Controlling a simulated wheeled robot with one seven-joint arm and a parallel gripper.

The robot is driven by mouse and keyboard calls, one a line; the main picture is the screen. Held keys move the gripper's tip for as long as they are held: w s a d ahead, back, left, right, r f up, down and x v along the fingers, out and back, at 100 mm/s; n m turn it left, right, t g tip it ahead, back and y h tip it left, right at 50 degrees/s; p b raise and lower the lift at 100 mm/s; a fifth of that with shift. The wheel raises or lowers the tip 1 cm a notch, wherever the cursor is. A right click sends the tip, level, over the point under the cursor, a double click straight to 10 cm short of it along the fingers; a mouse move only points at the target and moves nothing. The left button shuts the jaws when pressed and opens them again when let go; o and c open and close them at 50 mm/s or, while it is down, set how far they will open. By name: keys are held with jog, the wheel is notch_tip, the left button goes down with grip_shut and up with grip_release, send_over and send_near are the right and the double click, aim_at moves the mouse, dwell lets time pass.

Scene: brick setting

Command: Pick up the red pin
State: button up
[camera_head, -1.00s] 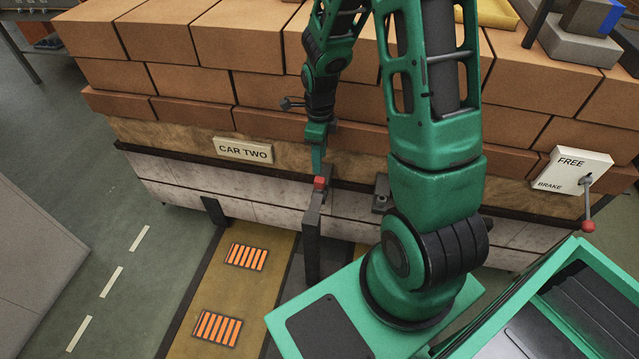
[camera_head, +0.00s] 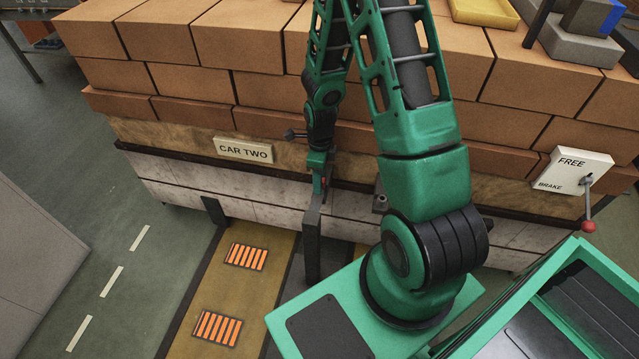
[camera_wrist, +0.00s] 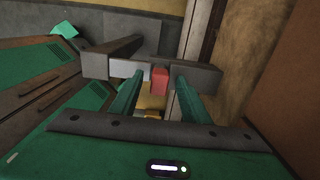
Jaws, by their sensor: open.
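The red pin (camera_wrist: 159,80) sits in a grey bar or bracket (camera_wrist: 208,80), between my two green fingers in the wrist view. A narrow gap shows on each side of it, so the fingers look apart from it. In the head view only a small piece of the red pin (camera_head: 325,183) shows, the rest hidden by my gripper (camera_head: 319,187). My gripper is open and points down over the top of a dark post (camera_head: 312,240). How deep the pin sits in the bracket cannot be told.
A car loaded with stacked bricks (camera_head: 185,83) stands behind, with a "CAR TWO" sign (camera_head: 243,150) on its side. A FREE/BRAKE panel (camera_head: 572,172) with a red-knobbed lever (camera_head: 588,226) is at right. Open floor (camera_head: 120,225) lies at left.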

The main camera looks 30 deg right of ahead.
jog(key=shift+f, duration=0.3)
grip_shut()
jog(key=shift+r, duration=0.15)
